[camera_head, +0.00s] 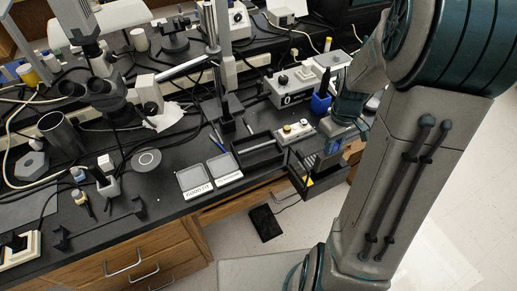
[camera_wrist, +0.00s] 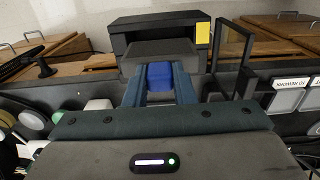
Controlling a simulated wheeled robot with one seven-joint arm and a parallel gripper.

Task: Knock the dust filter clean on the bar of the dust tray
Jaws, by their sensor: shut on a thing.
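My gripper (camera_wrist: 160,92) is shut on a blue grip piece (camera_wrist: 160,75), which I take to be the dust filter's handle. A grey block (camera_wrist: 160,50), apparently the filter's body, lies just beyond the fingertips, in front of or partly inside a dark housing; I cannot tell which. In the head view my gripper (camera_head: 334,146) is over the bench's front edge, with a little blue showing. The black dust tray (camera_head: 258,150) stands on the bench left of my gripper. A black upright frame, apparently its bar (camera_wrist: 235,55), shows right of the gripper in the wrist view.
The dark housing (camera_head: 309,181) with a yellow label hangs at the bench front. Two labelled trays (camera_head: 210,176) lie left of the dust tray.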

